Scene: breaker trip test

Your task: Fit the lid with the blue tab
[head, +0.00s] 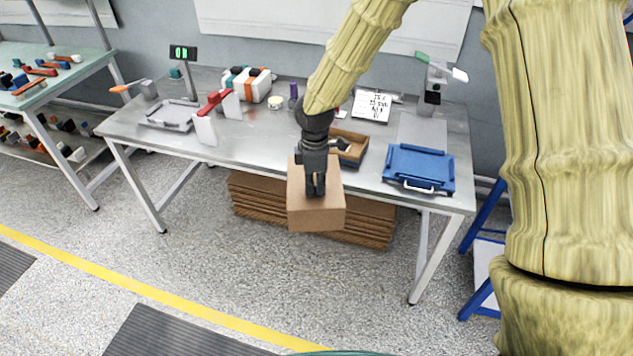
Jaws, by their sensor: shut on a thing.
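My gripper (316,194) points down in front of the metal table, its dark fingers at the front top edge of a plain brown box (316,216). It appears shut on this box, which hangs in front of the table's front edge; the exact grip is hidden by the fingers. I cannot make out a blue tab on the box or tell whether a lid is part of it. A blue tray-like piece (419,168) with a white handle lies at the table's right end, apart from my gripper.
The metal table (255,150) carries a grey tray (170,117), a red-topped white stand (205,127), a white case (248,83), an open brown tray (352,147) and a notepad (371,106). Flat cardboard (262,205) is stacked below. The floor in front is clear.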

